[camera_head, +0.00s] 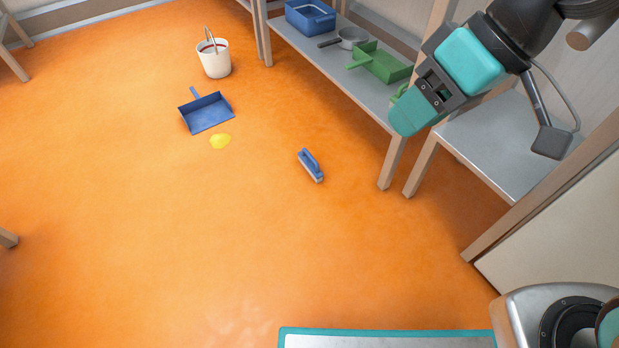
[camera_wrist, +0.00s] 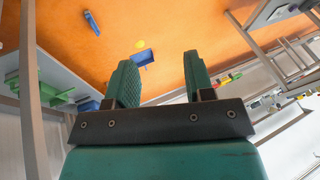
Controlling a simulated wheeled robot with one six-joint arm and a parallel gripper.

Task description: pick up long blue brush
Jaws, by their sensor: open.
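A blue brush (camera_head: 311,165) with a raised handle and pale bristles lies on the orange floor, near the middle of the head view. It also shows small at the top left of the wrist view (camera_wrist: 91,22). My gripper (camera_head: 408,112) is raised at the upper right of the head view, beside the shelves and well apart from the brush. In the wrist view its two teal fingers (camera_wrist: 160,80) stand apart with nothing between them. No other brush can be made out clearly.
A blue dustpan (camera_head: 208,113), a yellow spill (camera_head: 220,141) and a white bucket (camera_head: 214,60) are on the floor left of the brush. A low shelf (camera_head: 340,76) holds a green dustpan (camera_head: 382,64), a pan and a blue bin (camera_head: 311,17). The floor around the brush is clear.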

